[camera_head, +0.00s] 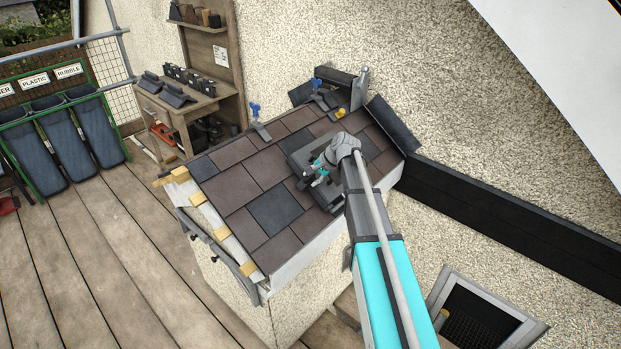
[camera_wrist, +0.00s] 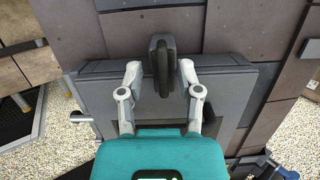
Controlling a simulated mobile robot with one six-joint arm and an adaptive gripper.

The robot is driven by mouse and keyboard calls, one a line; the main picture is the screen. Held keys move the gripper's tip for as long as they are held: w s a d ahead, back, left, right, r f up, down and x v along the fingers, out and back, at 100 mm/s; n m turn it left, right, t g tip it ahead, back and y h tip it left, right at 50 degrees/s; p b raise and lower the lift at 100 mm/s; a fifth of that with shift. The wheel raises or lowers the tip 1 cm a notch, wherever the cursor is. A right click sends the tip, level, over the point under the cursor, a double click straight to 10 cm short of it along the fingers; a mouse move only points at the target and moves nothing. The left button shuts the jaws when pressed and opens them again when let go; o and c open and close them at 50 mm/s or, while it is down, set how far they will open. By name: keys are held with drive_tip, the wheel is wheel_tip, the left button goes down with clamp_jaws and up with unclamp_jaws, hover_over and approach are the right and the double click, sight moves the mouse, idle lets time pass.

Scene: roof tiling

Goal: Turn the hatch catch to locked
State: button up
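The hatch is a dark grey panel (camera_head: 304,158) set among the roof tiles in the head view. It fills the middle of the wrist view (camera_wrist: 239,84). Its catch is a dark upright handle (camera_wrist: 161,66) at the top edge of the panel there. My gripper (camera_wrist: 160,70) is open, with one pale finger on each side of the catch. A gap shows between each finger and the handle, so I see no clear contact. In the head view my gripper (camera_head: 322,172) is over the hatch, and the arm and wrist hide the catch.
Brown and dark tiles (camera_head: 241,185) surround the hatch. Blue-handled clamps (camera_head: 256,120) stand along the roof's upper edge, near a raised dark tile (camera_head: 393,124). A workbench (camera_head: 195,105) with tiles stands at back left. Wooden decking (camera_head: 120,245) is open at left.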

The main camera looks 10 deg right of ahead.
drive_tip(key=shift+w, duration=0.1)
idle(0.3)
drive_tip(key=shift+r, duration=0.1)
drive_tip(key=shift+s+a+r, duration=0.1)
drive_tip(key=shift+s+a, duration=0.15)
drive_tip(key=shift+s, duration=0.1)
drive_tip(key=shift+s+a+r+p, duration=0.2)
drive_tip(key=shift+s+a+p, duration=0.3)
drive_tip(key=shift+s+a, duration=0.15)
drive_tip(key=s+f+n+g+h, duration=0.1)
drive_tip(key=s+n+h, duration=0.1)
drive_tip(key=s, duration=0.7)
drive_tip(key=s+f+n+g+h, duration=0.1)
drive_tip(key=s+n+h, duration=0.1)
drive_tip(key=s+n, duration=0.3)
drive_tip(key=s+f+n+g+h+b, duration=0.1)
drive_tip(key=s+f+n+g+h, duration=0.1)
drive_tip(key=s, duration=1)
drive_tip(key=shift+s+d+n, duration=0.15)
drive_tip(key=shift+s+n, duration=0.2)
drive_tip(key=shift+n, duration=0.35)
drive_tip(key=shift+f, duration=0.1)
